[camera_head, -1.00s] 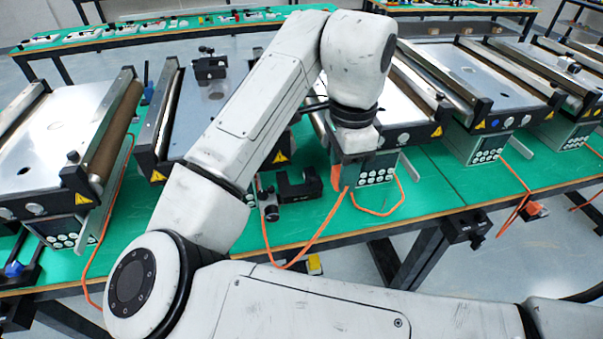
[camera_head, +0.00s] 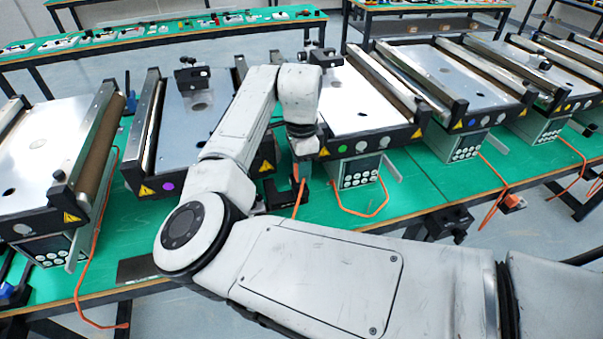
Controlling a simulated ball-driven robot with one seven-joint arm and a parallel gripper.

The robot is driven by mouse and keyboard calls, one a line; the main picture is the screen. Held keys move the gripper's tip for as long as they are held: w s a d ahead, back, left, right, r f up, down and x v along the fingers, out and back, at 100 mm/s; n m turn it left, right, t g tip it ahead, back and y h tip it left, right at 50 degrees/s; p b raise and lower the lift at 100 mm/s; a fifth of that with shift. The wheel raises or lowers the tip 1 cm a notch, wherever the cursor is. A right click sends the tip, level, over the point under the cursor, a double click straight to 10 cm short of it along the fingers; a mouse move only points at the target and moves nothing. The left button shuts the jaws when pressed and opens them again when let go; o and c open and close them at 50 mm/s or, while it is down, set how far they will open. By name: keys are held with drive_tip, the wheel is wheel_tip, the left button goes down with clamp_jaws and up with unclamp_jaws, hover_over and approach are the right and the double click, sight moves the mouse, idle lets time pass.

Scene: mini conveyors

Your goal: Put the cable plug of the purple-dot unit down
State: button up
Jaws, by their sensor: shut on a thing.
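The purple-dot unit is the second conveyor (camera_head: 195,118) from the left, with a purple dot (camera_head: 167,185) on its front. My arm covers part of its right side. My gripper (camera_head: 302,155) points down between this unit and the green-dot unit to its right. It is shut on an orange cable plug (camera_head: 296,173), just above or at the green table; the exact gap cannot be told. An orange cable (camera_head: 299,197) hangs from the plug and passes behind my arm. A black bracket (camera_head: 283,193) stands close beside the plug.
The green-dot unit (camera_head: 365,105) has a control box (camera_head: 361,171) with a looped orange cable (camera_head: 360,213) close to my gripper's right. A dark flat plate (camera_head: 137,268) lies at the table's front edge. Green tabletop (camera_head: 425,195) is free further right.

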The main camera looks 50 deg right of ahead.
drive_tip(key=shift+f, duration=1.75)
drive_tip(key=o, duration=1)
wheel_tip(320, 180, up, 12)
drive_tip(key=shift+r+b, duration=0.2)
drive_tip(key=shift+b, duration=0.45)
